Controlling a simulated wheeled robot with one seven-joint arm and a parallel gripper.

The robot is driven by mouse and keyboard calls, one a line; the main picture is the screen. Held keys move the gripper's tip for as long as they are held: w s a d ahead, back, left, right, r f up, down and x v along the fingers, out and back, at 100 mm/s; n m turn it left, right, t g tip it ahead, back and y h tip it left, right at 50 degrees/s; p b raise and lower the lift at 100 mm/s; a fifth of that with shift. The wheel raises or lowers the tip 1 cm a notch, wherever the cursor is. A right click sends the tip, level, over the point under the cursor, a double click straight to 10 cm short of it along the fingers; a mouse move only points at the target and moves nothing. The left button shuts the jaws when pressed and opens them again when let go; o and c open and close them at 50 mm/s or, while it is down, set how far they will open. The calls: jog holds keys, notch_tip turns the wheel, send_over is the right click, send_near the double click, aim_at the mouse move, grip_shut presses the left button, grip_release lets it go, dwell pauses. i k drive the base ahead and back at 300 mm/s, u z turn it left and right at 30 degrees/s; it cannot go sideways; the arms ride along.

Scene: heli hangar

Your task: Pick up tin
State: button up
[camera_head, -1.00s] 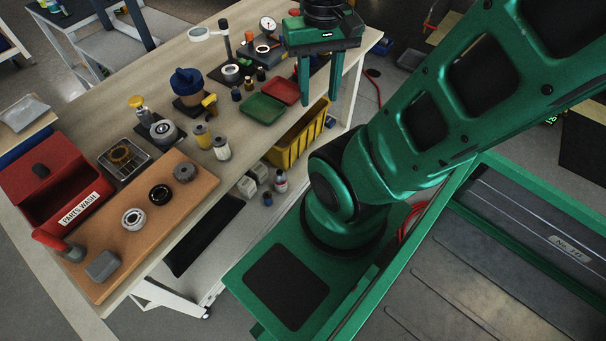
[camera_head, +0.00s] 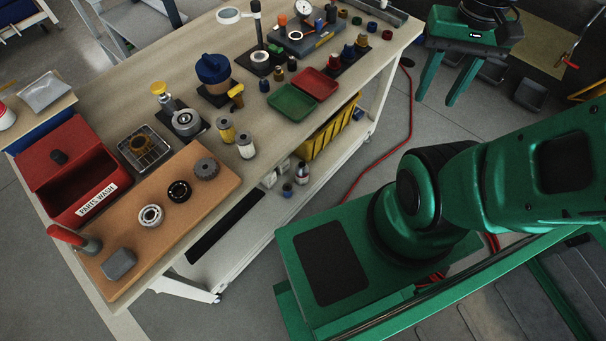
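Two small cans stand upright near the middle of the workbench's front edge: a yellow-banded can (camera_head: 226,130) and a pale-topped can (camera_head: 246,146) beside it. I cannot tell which thing is the tin; these cans look the most like one. My green gripper (camera_head: 437,100) is at the upper right, beyond the right end of the bench. Its two fingers point down and stand apart, with nothing between them. It is well away from both cans.
The workbench (camera_head: 290,145) is crowded. Near the cans are a green tray (camera_head: 292,102), a red tray (camera_head: 318,84), a blue-topped pot (camera_head: 213,72) and an orange-brown board (camera_head: 165,215) with parts. A red hose (camera_head: 410,120) lies on the floor.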

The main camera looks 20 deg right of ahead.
aim_at(302, 169)
jog(key=z, duration=1.75)
jog(key=k, duration=0.95)
jog(key=u, duration=0.4)
